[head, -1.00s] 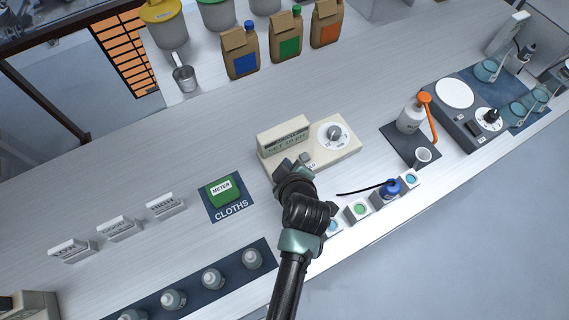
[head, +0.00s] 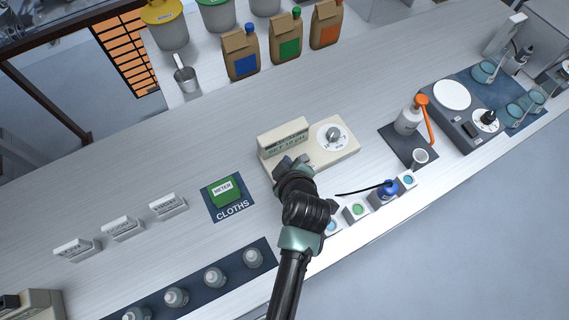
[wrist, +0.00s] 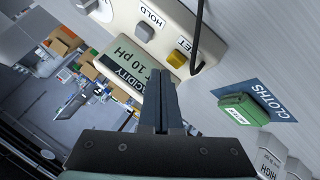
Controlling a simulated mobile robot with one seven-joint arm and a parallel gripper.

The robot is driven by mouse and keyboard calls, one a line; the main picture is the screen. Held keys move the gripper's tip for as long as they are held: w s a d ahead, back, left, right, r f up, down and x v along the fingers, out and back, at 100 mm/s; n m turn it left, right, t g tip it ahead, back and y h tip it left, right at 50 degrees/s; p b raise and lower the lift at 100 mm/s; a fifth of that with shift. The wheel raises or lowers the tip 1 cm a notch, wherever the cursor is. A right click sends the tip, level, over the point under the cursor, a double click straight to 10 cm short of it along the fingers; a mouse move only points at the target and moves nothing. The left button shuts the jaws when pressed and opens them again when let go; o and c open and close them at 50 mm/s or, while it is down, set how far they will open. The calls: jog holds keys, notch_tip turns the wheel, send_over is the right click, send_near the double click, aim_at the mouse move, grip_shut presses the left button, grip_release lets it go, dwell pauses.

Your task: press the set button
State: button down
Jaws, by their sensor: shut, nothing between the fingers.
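The beige meter (head: 345,152) stands on the bench, with a raised display box (head: 284,139) and a round dial (head: 334,135). In the wrist view, its display (wrist: 133,68) reads "ACIDITY" and "10 pH", partly covered by my fingers. A grey button (wrist: 143,31) sits near the label "HOLD". My gripper (wrist: 161,82) is shut and empty, its tips close to the yellow button in the picture; contact cannot be told. In the head view, my gripper (head: 288,166) hides the meter's front left part.
A green cloth (head: 224,190) lies on a mat left of the meter. Paper bags (head: 240,54) stand behind. The bench between bags and meter is clear.

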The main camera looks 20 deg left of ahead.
notch_tip(320, 180, up, 5)
jog(key=p, duration=0.4)
dwell(0.8)
jog(key=w+d+r+m+t+b, duration=0.1)
jog(key=w+d+r+m+t, duration=0.2)
jog(key=r, duration=0.8)
jog(key=w+d+r+m+t+h+b, duration=0.1)
jog(key=w+r+m+t, duration=0.2)
jog(key=r, duration=0.7)
jog(key=w+d+r+m+t, duration=0.15)
jog(key=w+r+t, duration=0.3)
jog(key=r, duration=0.65)
jog(key=s+d+r+m+t+h, duration=0.1)
jog(key=s+d+r+m+t, duration=0.1)
jog(key=s+r, duration=0.3)
jog(key=s+d+r+m+t+h+b, duration=0.1)
jog(key=s+d+r+m+t, duration=0.2)
jog(key=r, duration=1.1)
jog(key=s+d+r+m+t+h+b, duration=0.1)
jog(key=s+d+r+m+t+h, duration=0.1)
jog(key=s+r, duration=0.5)
notch_tip(320, 180, up, 3)
jog(key=shift+d+r+m+t, duration=0.1)
jog(key=shift+d+m+t, duration=0.45)
jog(key=shift+t, duration=0.6)
jog(key=shift+a, duration=0.15)
